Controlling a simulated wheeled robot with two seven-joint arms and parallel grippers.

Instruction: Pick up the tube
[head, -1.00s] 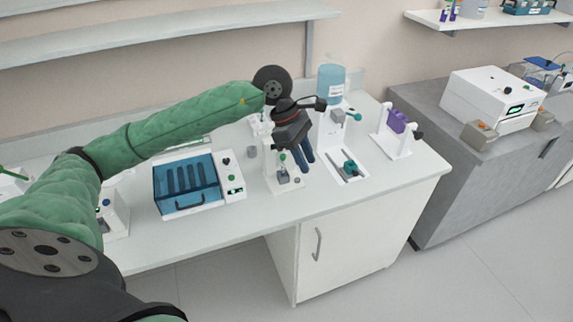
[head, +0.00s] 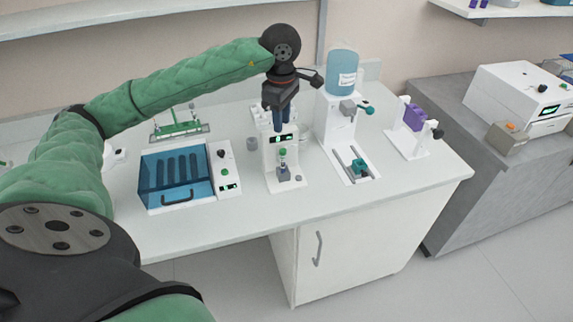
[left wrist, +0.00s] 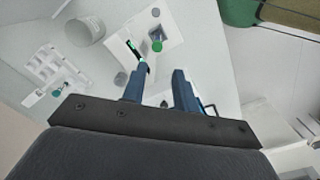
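A small green-topped piece (head: 282,153), which looks like the tube, stands upright at the front of a white device (head: 270,168) with a lit display. Its body is too small to make out clearly. In the left wrist view a round green top (left wrist: 157,46) shows on the white stand, just beyond my fingertips. My left gripper (head: 278,125) hangs fingers-down above the back of the device, over its display area and apart from the green top. In the left wrist view its blue fingers (left wrist: 158,72) are parted with nothing between them. My right gripper is not in view.
A blue-lidded box (head: 178,205) stands left of the device, with a green rack (head: 180,128) behind it. A dispenser with a blue bottle (head: 341,75) and a purple-topped stand (head: 414,117) are to the right. The front counter strip is clear.

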